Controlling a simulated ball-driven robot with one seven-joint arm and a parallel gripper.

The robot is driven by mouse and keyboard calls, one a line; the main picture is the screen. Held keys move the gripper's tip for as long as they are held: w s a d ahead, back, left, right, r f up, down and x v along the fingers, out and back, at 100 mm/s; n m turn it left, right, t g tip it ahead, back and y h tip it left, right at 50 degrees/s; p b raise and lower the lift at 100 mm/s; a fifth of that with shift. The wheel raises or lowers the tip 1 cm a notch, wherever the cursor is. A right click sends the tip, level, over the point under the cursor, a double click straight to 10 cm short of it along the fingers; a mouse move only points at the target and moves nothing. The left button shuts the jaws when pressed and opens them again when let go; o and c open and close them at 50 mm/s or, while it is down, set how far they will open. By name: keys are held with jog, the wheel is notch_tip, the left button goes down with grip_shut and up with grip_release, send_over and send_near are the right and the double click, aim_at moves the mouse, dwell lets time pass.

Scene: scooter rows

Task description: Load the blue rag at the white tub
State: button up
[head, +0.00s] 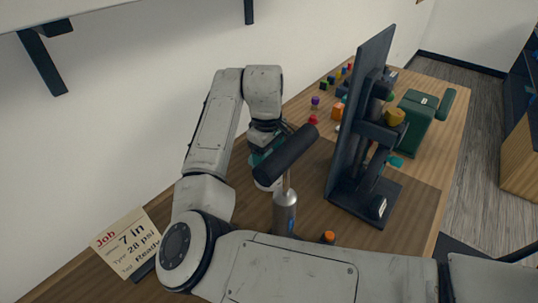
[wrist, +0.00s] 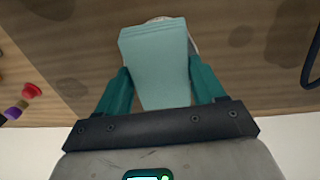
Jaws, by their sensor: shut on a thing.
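The blue rag (wrist: 158,62) is a pale blue-green folded piece in the wrist view. My gripper (wrist: 160,86) is shut on it, with one teal finger on each side. In the head view my gripper (head: 262,158) is over the wooden bench, partly behind a black handle. The rag cannot be made out there. A white rounded rim, seemingly the white tub (head: 264,186), shows just below my fingers. A sliver of white also shows past the rag's far end in the wrist view. Whether the rag touches the tub I cannot tell.
A silver cylinder with a black handle (head: 286,212) stands close by my gripper. A tall dark panel on a stand (head: 352,120) rises to the right. A green case (head: 418,122), small coloured pieces and a job card (head: 128,242) are on the bench.

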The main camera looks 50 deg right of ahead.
notch_tip(320, 180, up, 7)
jog(key=p, duration=0.7)
jog(key=shift+p, duration=0.4)
dwell(0.6)
